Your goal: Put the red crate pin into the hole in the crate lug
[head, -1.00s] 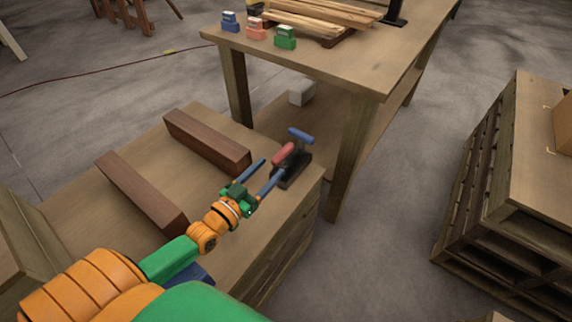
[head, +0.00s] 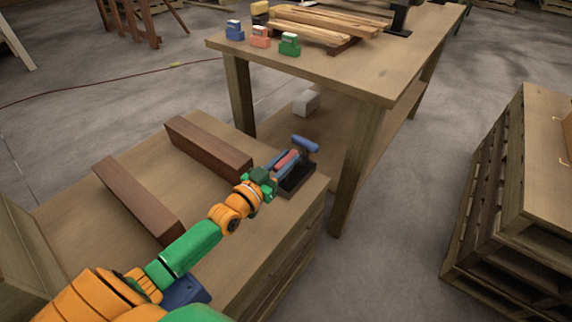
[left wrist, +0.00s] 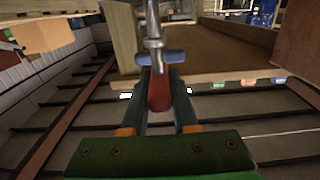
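The red crate pin (head: 288,158) has a rounded red grip and is at a black stand (head: 297,178) at the near table's right corner. In the left wrist view the red grip (left wrist: 159,92) lies between my left fingers. My left gripper (head: 284,161) is narrowed onto it, with a finger against each side. A blue T-shaped handle (head: 305,144) stands just beyond, and a grey shaft rises behind it in the wrist view. The pin's lower end is hidden. I cannot make out the crate lug or its hole. My right gripper is not in view.
Two dark wooden beams (head: 206,147) (head: 138,200) lie on the near table. A taller table (head: 370,75) behind bears small coloured blocks and planks. A pallet stack (head: 500,200) stands at the right. Bare floor lies between.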

